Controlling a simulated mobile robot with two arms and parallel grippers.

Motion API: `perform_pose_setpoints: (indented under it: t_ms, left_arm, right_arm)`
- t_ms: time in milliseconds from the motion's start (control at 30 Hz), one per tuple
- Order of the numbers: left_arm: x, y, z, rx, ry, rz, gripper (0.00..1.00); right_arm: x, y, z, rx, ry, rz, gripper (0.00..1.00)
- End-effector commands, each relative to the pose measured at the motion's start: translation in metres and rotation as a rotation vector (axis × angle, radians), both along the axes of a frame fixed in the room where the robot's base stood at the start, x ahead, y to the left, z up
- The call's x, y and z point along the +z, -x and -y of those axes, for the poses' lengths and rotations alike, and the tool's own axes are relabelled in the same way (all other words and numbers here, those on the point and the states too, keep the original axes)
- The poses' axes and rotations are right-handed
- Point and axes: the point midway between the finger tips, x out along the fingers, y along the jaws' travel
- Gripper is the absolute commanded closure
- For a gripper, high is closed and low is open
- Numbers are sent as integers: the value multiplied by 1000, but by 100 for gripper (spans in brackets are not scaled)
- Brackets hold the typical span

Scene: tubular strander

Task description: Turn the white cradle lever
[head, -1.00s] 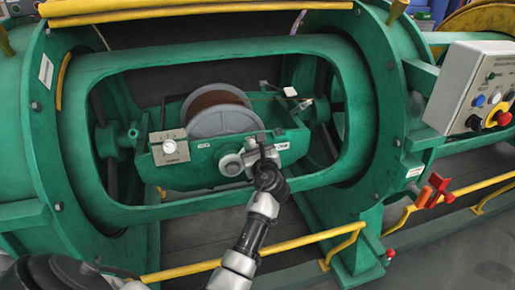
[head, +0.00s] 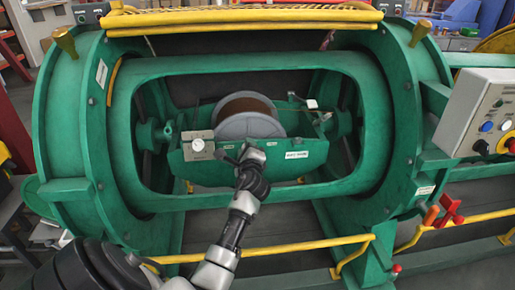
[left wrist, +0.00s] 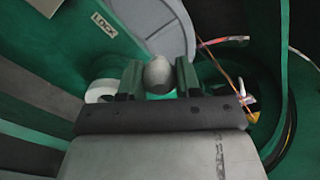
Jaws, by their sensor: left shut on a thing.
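The green cradle (head: 305,170) sits inside the machine's large opening and carries a reel (head: 249,118) with grey flanges. My left gripper (head: 249,156) is at the cradle's front wall, below the reel. In the left wrist view, my left gripper (left wrist: 158,82) has its two fingers on either side of a rounded grey-white knob (left wrist: 158,72), which looks like the white cradle lever's end. The rest of the lever is hidden behind the fingers and wrist. A white round part (left wrist: 100,91) shows left of the fingers. My right gripper is not in view.
A plate marked LOCK (left wrist: 103,24) is near the fingers. A gauge box (head: 198,146) stands on the cradle's left. The green frame (head: 225,207) surrounds the opening. A control box (head: 480,112) is at the right.

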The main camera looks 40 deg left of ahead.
Motion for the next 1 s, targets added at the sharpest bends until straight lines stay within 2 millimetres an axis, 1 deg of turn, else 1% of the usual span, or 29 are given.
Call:
perform_pose_setpoints:
  t_ms: [167,500,700,1000]
  left_arm:
    - [-5,14,-12,2,106,125,100]
    - [-17,31,-27,0,267,315,100]
    - [-21,36,-31,0,321,379,100]
    - [-24,39,-34,2,353,415,100]
  right_arm:
    - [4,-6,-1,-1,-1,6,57]
    - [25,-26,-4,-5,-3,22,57]
    - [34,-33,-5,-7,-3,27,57]
    - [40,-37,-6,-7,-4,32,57]
